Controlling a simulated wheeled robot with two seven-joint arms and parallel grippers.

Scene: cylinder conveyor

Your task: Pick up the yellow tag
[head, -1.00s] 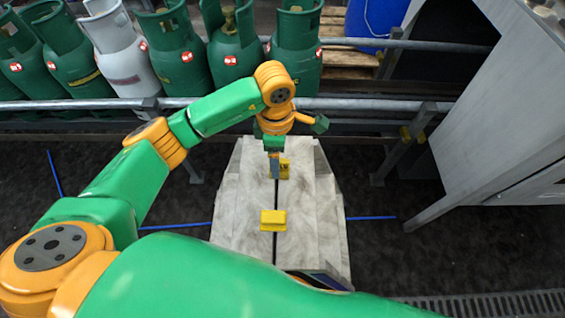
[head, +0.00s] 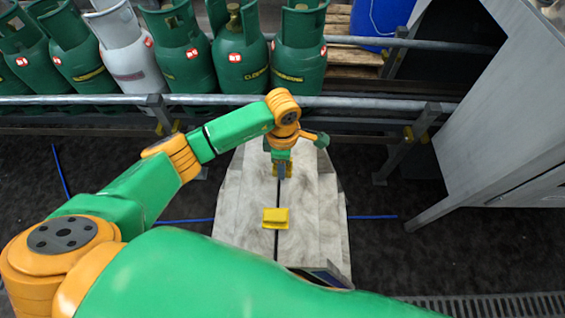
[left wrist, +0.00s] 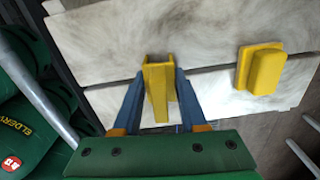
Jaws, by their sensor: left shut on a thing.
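A yellow tag (left wrist: 157,88), channel-shaped at its far end, stands between the blue fingers of my left gripper (left wrist: 158,105) in the left wrist view. The gripper is shut on it. In the head view the left gripper (head: 282,172) is at the far part of the pale table, and the tag is mostly hidden behind the fingers. I cannot tell whether the tag is clear of the surface. A second yellow piece (head: 275,217), a block on a flat plate, lies nearer on the table; it also shows at right in the left wrist view (left wrist: 264,72). My right gripper is out of view.
The pale table (head: 318,215) has a dark slot down its middle. A metal rail (head: 230,99) runs behind it, with several green gas cylinders (head: 241,62) and a white one (head: 128,55) beyond. A grey cabinet (head: 510,110) stands at right.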

